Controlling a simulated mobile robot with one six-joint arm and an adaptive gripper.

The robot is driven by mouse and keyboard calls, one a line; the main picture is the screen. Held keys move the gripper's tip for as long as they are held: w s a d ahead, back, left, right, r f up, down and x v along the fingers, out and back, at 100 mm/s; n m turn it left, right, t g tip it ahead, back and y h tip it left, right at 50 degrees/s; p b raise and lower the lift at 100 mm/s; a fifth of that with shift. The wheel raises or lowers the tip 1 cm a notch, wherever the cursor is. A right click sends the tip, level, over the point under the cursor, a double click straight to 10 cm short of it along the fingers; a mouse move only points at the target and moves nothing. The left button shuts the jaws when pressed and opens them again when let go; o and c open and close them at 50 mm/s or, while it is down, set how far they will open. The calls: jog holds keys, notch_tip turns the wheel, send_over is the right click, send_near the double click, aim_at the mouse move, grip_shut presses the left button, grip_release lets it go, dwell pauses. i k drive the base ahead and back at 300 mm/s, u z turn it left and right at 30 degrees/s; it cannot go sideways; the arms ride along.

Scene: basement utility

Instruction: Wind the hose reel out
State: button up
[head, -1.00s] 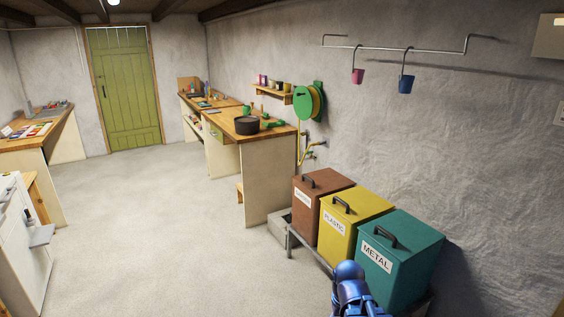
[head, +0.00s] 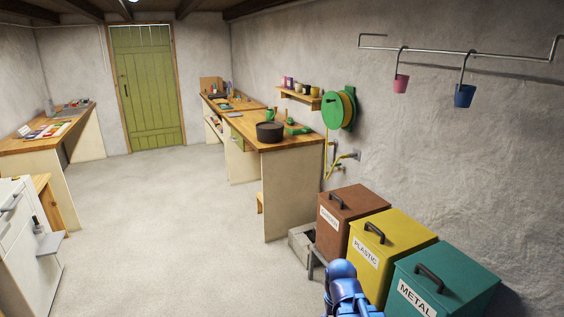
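The hose reel (head: 339,110) is mounted on the right wall, above and behind the brown bin. It has a green round side and a yellow hose wound on it. A length of yellow hose (head: 327,158) hangs below it near the wall taps (head: 345,156). The blue part of my arm shows at the bottom of the head view, in front of the bins. My gripper's fingers cannot be made out, and the reel is well ahead of the arm, with nothing of mine touching it.
Brown, yellow (head: 386,252) and teal (head: 444,279) lidded bins line the right wall. A workbench (head: 290,146) with a dark pot (head: 270,132) stands left of the reel. A white cabinet (head: 24,235) is at left. The middle floor (head: 165,220) is clear.

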aim_at(337, 110)
jog(key=u, duration=0.1)
jog(key=i, duration=2.4)
jog(key=z, duration=0.4)
jog(key=i, duration=1.1)
jog(key=z, duration=0.15)
